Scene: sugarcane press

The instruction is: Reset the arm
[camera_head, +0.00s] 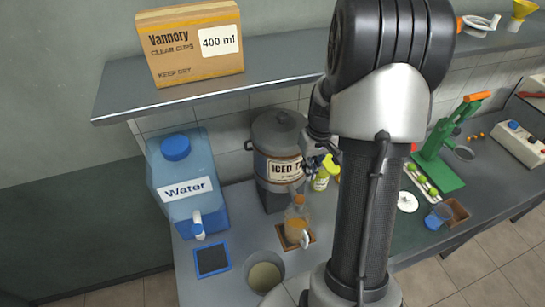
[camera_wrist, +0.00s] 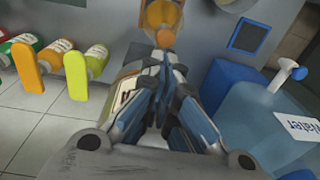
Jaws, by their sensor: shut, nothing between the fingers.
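My gripper (camera_head: 322,162) is raised beside the iced tea dispenser, partly hidden by my arm in the head view. In the wrist view my gripper (camera_wrist: 166,75) has its fingers together and holds nothing. My arm stands upright across the middle right of the head view and hides part of the counter.
The grey iced tea dispenser (camera_head: 277,137) stands left of my gripper, with an orange-brown jug (camera_head: 296,229) below it. A blue water dispenser (camera_head: 186,180) stands further left. A shelf (camera_head: 200,98) with a cup box (camera_head: 191,45) runs above. A green press (camera_head: 440,160) is at right.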

